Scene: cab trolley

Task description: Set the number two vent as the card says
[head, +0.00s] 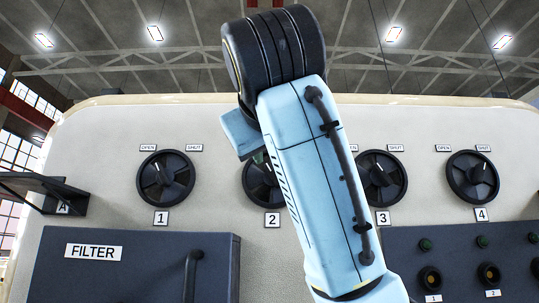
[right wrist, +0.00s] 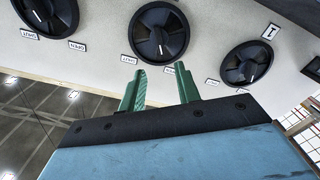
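The number two vent (head: 259,183) is a round black dial above its "2" plate (head: 272,219). My right arm covers its right side and its labels in the head view. In the right wrist view, seen upside down, the same vent (right wrist: 158,32) is the middle dial, and its white pointer mark lies on the label side, between the two labels. My right gripper (right wrist: 156,68) has its green fingers apart and nothing between them, near the vent's label edge. Contact cannot be told. My left gripper is out of view. No readable card shows.
Vent 1 (head: 165,178) points toward OPEN, and vent 4 (head: 472,177) leans toward SHUT. Vent 3 (head: 381,178) is partly covered by my arm. Below are a FILTER box (head: 150,270) with a handle and a button panel (head: 450,245). A dark shelf (head: 45,185) juts out left.

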